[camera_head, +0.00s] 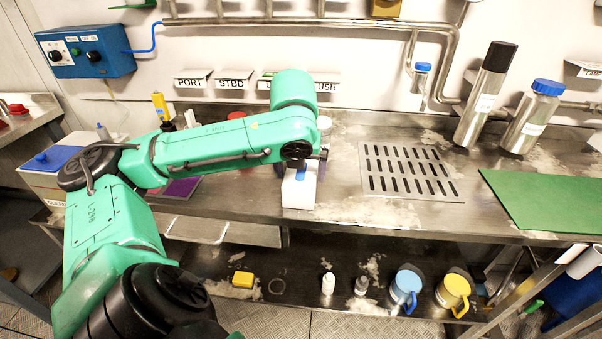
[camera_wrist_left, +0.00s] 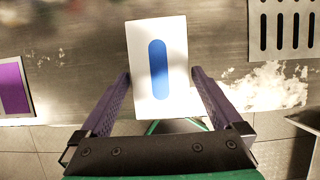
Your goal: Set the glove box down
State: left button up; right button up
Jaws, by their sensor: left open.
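The glove box (camera_head: 301,190) is a white box with a blue oval slot on top. It stands on the steel counter (camera_head: 345,190) near the front edge, left of the drain grille. In the left wrist view the glove box (camera_wrist_left: 142,70) lies between the two purple fingers of my left gripper (camera_wrist_left: 160,85). The fingers are spread, with a gap showing on each side of the box. In the head view my left gripper (camera_head: 300,165) is over the box, partly hidden by my wrist. My right gripper is not in view.
A slotted drain grille (camera_head: 410,172) lies right of the box, then a green mat (camera_head: 550,197). Two steel bottles (camera_head: 484,98) stand at the back right. A purple mat (camera_head: 180,190) lies to the left. Blue and yellow mugs (camera_head: 453,292) stand on the lower shelf.

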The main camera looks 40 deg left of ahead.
pick_arm(q)
jog(key=p+v, duration=0.3)
jog(key=v, duration=0.6)
jog(key=shift+d+r+p, duration=0.1)
jog(key=shift+r+p, duration=0.05)
jog(key=shift+p, duration=0.2)
